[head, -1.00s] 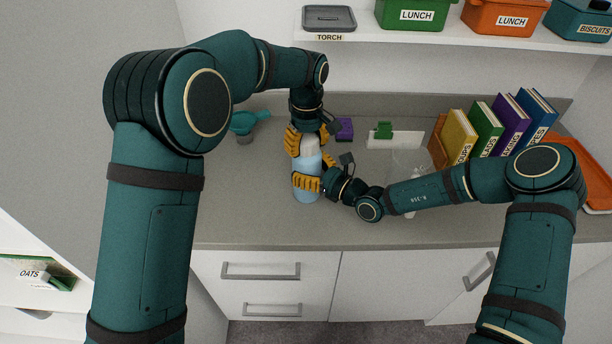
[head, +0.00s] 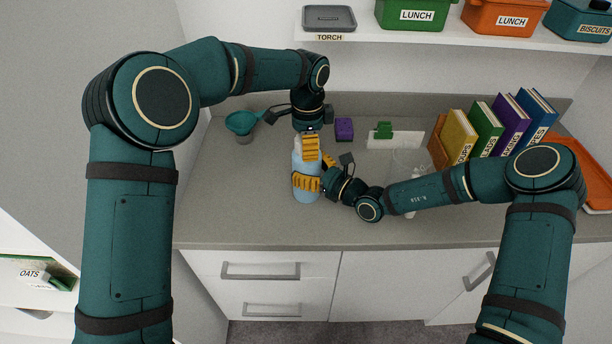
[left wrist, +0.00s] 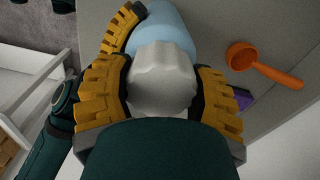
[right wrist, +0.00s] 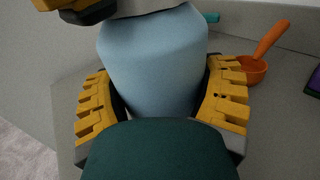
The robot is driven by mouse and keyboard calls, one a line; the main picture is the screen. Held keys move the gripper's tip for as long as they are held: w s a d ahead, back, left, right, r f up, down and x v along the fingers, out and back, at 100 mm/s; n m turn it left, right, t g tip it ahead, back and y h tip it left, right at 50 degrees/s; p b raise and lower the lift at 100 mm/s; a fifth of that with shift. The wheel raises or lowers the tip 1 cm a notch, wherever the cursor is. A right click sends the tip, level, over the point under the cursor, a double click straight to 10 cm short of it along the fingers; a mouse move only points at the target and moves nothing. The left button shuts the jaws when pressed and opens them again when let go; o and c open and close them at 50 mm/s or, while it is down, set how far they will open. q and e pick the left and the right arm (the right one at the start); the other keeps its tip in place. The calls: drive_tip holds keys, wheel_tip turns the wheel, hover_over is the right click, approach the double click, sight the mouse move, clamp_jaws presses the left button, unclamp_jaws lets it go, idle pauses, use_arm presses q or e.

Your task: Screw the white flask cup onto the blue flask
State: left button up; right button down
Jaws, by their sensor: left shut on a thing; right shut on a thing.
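My left gripper (head: 309,148) comes from above and is shut on the cup, one finger at each side in the left wrist view. In the head view the fingers hide most of the cup. The seam between cup and flask is not clear, so I cannot tell how tight it sits.
A teal funnel-like thing (head: 241,123) stands left of the flask. A clear container (head: 409,163) and books (head: 485,130) are to the right. An orange scoop (left wrist: 243,57) lies near the flask.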

use_arm(q)
drive_tip(key=shift+m, duration=0.7)
drive_tip(key=o, duration=1.4)
wheel_tip(320, 180, up, 12)
use_arm(e)
unclamp_jaws()
